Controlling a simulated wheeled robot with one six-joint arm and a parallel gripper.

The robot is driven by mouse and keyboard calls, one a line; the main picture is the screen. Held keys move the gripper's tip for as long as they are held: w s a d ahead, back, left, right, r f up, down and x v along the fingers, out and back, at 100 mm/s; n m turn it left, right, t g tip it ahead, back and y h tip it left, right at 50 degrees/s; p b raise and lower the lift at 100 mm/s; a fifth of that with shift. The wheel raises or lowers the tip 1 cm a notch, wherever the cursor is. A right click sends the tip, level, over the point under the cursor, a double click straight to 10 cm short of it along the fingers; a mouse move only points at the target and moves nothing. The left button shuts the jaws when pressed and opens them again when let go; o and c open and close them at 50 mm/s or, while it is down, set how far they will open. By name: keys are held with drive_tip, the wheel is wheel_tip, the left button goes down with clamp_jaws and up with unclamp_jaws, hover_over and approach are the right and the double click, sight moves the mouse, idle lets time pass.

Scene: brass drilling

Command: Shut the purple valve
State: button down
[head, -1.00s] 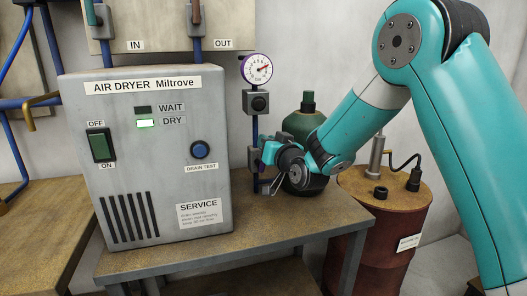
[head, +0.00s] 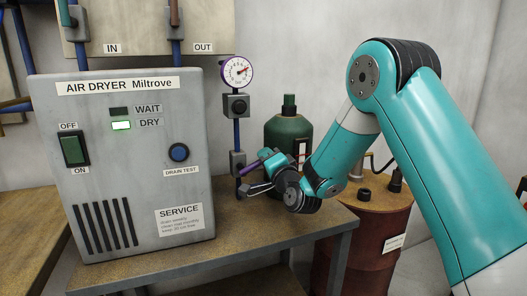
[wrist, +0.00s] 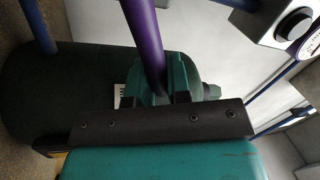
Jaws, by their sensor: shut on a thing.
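The purple valve's handle (head: 250,168) shows in the head view as a short purple bar at the grey valve body (head: 237,163) on the blue vertical pipe. It slants out to the right from the pipe toward my gripper (head: 266,172). In the wrist view the purple handle (wrist: 144,38) runs from the top edge down between my fingers. My gripper (wrist: 165,82) is shut on the handle. The handle's gripped part is hidden by the fingers, and the valve's inner position is not visible.
A dark green bottle (head: 288,132) stands close behind my gripper. The air dryer (head: 140,190) stands to the left, with a gauge (head: 237,71) above the valve. The bench (head: 250,235) is clear in front. A red drum (head: 370,235) stands at the right.

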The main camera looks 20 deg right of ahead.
drive_tip(key=shift+d+f+m+h+p, duration=0.2)
drive_tip(key=shift+f+m+p, duration=0.1)
drive_tip(key=shift+m, duration=0.3)
drive_tip(key=shift+d+f+m+h+p, duration=0.1)
drive_tip(key=shift+f+m+h+p, duration=0.15)
drive_tip(key=shift+m, duration=0.35)
drive_tip(key=c, duration=1.1)
unclamp_jaws()
drive_tip(key=shift+f, duration=0.1)
